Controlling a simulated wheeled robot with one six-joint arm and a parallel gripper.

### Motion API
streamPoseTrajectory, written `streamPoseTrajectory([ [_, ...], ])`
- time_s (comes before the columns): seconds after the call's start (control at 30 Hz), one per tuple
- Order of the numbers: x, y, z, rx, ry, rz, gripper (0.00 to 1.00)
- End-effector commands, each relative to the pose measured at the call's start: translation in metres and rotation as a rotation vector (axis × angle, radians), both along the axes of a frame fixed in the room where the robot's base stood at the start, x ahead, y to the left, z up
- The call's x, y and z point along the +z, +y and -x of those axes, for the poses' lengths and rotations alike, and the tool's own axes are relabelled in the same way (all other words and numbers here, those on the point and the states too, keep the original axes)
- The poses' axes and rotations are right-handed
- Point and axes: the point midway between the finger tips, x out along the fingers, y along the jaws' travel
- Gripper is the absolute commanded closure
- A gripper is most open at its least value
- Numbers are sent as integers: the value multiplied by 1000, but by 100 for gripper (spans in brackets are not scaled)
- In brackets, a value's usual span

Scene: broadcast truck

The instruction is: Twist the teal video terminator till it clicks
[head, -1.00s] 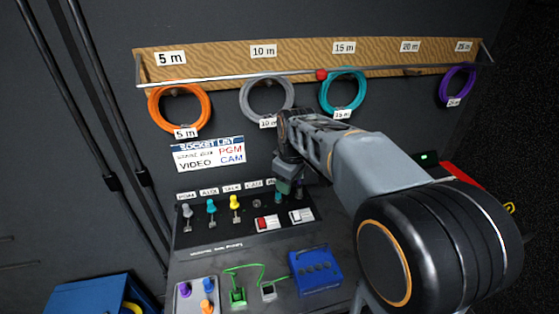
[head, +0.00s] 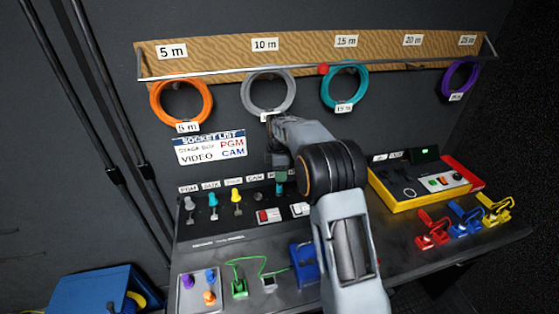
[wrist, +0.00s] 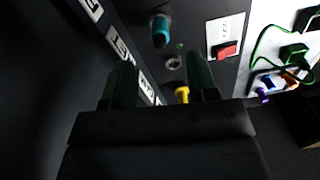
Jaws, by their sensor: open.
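The teal video terminator (wrist: 160,30) stands at a panel socket just past my fingertips in the wrist view. In the head view a bit of teal (head: 280,188) shows under my wrist, likely the same terminator; my arm hides part of that area. My gripper (wrist: 160,72) is open, with its two dark green fingers apart and nothing clearly held between them. The terminator lies roughly in line with the gap between them. I cannot tell whether it is fully seated.
An empty socket (wrist: 173,62) and a yellow plug (wrist: 182,95) sit close to my fingers. A red switch (wrist: 225,50) is beside them. Another teal plug (head: 213,200) stands further left on the panel. Coiled cables hang above; a blue box (head: 302,262) lies in front.

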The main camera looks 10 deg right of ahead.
Motion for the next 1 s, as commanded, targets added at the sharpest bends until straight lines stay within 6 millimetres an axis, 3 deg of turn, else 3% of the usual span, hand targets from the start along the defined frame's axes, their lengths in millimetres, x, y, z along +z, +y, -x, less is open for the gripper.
streamPoseTrajectory([
  [0.2, -38, 0, 0, -1, 3, 0, 47],
  [0.4, -62, 0, 0, -1, 1, 0, 47],
  [0.63, -75, 0, 0, -1, -1, 0, 47],
  [1.0, -76, 0, 0, -2, -1, 0, 49],
])
